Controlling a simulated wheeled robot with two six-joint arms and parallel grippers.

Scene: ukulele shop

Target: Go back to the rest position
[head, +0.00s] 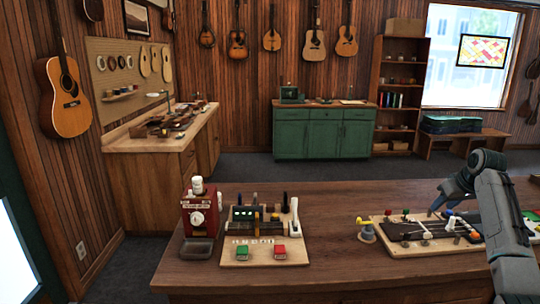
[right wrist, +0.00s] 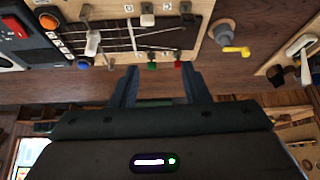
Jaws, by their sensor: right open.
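My right gripper (head: 436,209) comes in from the right over the workbench and reaches down close to a wooden board (head: 390,245). In the right wrist view my right gripper (right wrist: 160,72) shows two dark fingers spread apart with nothing between them. The board carries a dark fretboard-like piece with strings (head: 425,233) and several coloured knobs. Whether the fingers touch the board cannot be told. My left gripper is not in view.
A grey post with a yellow lever (head: 366,234) stands at the board's left end. A red machine (head: 200,215) and a panel with a green button (head: 248,252) stand on the left of the brown workbench (head: 330,210). The bench between them is clear.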

